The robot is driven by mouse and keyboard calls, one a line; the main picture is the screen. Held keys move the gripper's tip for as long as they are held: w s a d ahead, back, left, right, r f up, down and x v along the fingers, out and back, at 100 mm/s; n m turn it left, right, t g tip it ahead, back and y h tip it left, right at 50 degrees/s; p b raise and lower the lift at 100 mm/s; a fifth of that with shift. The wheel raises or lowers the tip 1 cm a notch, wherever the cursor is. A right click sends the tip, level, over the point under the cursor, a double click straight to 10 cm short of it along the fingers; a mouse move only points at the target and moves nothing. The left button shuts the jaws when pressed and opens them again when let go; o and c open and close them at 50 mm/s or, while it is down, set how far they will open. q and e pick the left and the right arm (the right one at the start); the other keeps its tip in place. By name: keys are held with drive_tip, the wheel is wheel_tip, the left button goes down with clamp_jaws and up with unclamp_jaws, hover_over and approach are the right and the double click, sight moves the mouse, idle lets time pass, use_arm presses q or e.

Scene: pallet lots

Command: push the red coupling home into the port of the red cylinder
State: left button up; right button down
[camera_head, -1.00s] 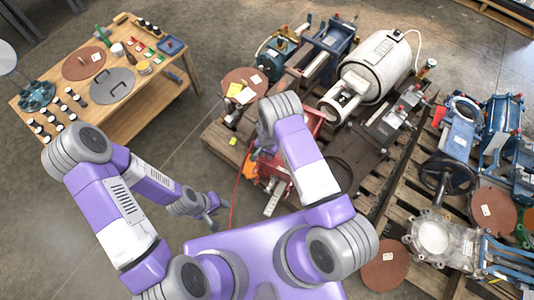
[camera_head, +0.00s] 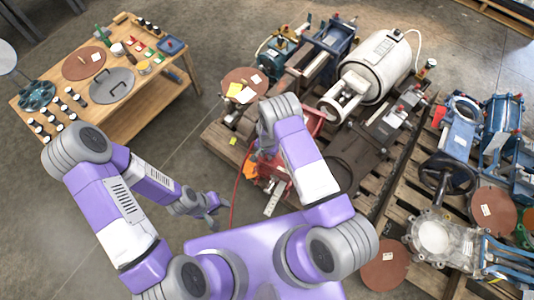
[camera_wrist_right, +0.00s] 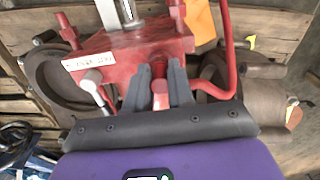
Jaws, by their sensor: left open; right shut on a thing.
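The red cylinder (camera_wrist_right: 115,55) fills the upper middle of the right wrist view, with a white label on its block and a bright rod above. It shows partly behind my right arm in the head view (camera_head: 272,178). My right gripper (camera_wrist_right: 160,78) is shut on the red coupling (camera_wrist_right: 160,97), at the near face of the block. The fingers hide much of the coupling and the port, so I cannot tell how deep it sits. My left gripper (camera_head: 213,203) is open and empty, low over the floor, left of the cylinder.
A red hose (camera_wrist_right: 229,55) curves up at the right of the gripper. The cylinder lies on a wooden pallet (camera_head: 218,138) among other machine parts, including a white cylinder (camera_head: 375,68). A wooden table (camera_head: 150,100) with small parts stands at left. The floor between is clear.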

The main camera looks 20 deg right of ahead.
drive_tip(key=shift+f, duration=0.2)
drive_tip(key=c, duration=0.9)
unclamp_jaws()
wheel_tip(320, 180, up, 8)
drive_tip(key=p, duration=0.3)
drive_tip(key=shift+f, duration=0.2)
drive_tip(key=shift+s, duration=0.1)
